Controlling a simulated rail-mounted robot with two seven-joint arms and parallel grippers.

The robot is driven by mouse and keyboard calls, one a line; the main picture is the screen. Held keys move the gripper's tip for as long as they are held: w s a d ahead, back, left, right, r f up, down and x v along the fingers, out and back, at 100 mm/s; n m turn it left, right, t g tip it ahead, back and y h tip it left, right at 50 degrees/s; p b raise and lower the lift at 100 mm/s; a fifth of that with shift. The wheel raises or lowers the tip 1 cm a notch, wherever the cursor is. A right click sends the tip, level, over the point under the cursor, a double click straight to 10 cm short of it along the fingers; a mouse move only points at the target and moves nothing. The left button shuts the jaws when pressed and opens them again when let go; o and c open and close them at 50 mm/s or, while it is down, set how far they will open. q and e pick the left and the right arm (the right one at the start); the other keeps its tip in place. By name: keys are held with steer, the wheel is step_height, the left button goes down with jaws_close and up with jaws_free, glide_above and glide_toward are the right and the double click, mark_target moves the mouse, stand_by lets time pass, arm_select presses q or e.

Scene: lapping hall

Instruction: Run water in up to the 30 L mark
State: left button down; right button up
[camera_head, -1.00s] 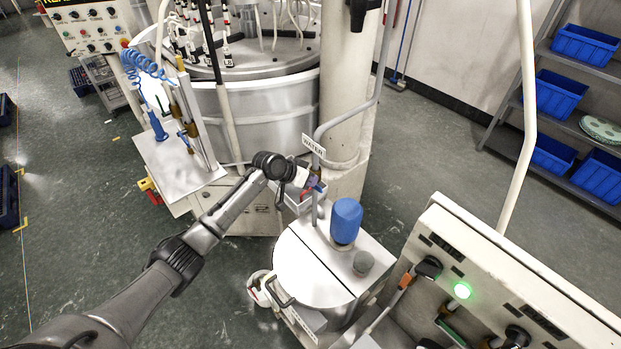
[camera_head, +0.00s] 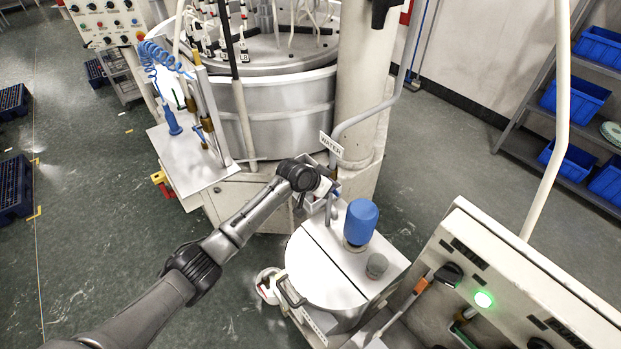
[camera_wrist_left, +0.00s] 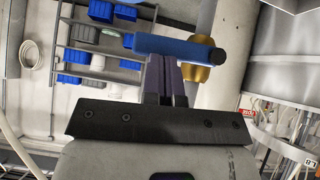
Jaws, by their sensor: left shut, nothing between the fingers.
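The water pipe (camera_head: 372,112) with its WATER sign (camera_head: 331,143) comes down over the white round-topped tank (camera_head: 318,272). In the left wrist view a blue lever handle (camera_wrist_left: 172,46) sits on a brass valve (camera_wrist_left: 196,72) on this pipe. My left gripper (camera_head: 328,190) is at the valve. Its fingers (camera_wrist_left: 166,72) are shut with nothing between them, and their tips are close to the lever's side; I cannot tell whether they touch. The 30 L mark and the water level are not visible. My right gripper is not in view.
A blue-capped pump (camera_head: 361,222) and a grey knob (camera_head: 377,265) stand on the tank unit. A control panel (camera_head: 520,275) with a lit green lamp (camera_head: 483,299) is at right. The lapping machine (camera_head: 285,110) stands behind. Open floor lies at left.

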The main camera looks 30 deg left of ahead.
arm_select(q)
steer(key=shift+d, duration=0.15)
steer(key=w+r+p+v, duration=0.1)
steer(key=v, duration=1.1)
steer(key=shift+d+r, duration=0.3)
steer(key=shift+r, duration=0.4)
stand_by(0.5)
stand_by(0.8)
